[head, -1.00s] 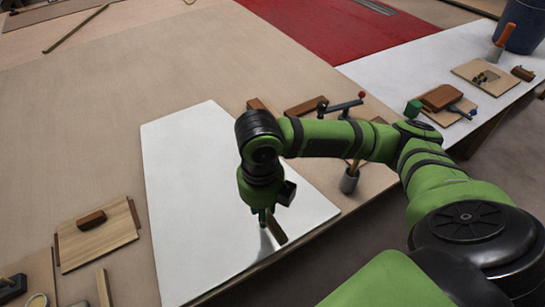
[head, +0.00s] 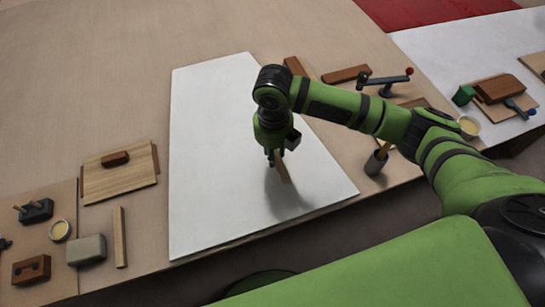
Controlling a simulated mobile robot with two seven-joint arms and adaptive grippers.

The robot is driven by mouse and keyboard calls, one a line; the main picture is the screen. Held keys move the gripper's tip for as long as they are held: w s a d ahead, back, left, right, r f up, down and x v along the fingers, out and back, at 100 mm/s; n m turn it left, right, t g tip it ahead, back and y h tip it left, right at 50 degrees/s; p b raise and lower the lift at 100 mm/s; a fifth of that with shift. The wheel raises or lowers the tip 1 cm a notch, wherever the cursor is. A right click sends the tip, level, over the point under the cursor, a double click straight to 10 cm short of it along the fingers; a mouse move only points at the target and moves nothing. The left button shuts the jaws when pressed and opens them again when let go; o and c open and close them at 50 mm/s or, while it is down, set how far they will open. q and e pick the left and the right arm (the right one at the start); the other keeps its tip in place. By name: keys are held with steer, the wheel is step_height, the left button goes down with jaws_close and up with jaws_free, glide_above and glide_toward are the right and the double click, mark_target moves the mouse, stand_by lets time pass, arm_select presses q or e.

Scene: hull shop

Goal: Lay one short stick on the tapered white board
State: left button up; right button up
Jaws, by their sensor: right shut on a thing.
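The tapered white board (head: 215,185) lies flat on the brown table, wide end toward me. My right gripper (head: 272,158) is over its right half, pointing down and shut on a short brown stick (head: 283,168). The stick hangs tilted from the fingertips. A shadow falls on the board below it; I cannot tell whether its lower end touches. Another light wooden stick (head: 120,237) lies on the table left of the board. My left gripper is not in view.
Left of the board are a wooden board with a brown block (head: 116,158), a grey block (head: 86,250) and a small cup (head: 60,230). Right of it stand a grey pot (head: 376,162) and a black tool with a red knob (head: 388,82). The board's left part is bare.

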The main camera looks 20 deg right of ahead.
steer(key=shift+w+a+f, duration=0.1)
steer(key=shift+w, duration=0.05)
steer(key=shift+f+p, duration=0.3)
steer(key=shift+f, duration=1.7)
steer(key=shift+f, duration=0.1)
steer(key=o, duration=0.9)
step_height(320, 180, up, 12)
steer(key=shift+r+b, duration=0.2)
steer(key=shift+b, duration=0.4)
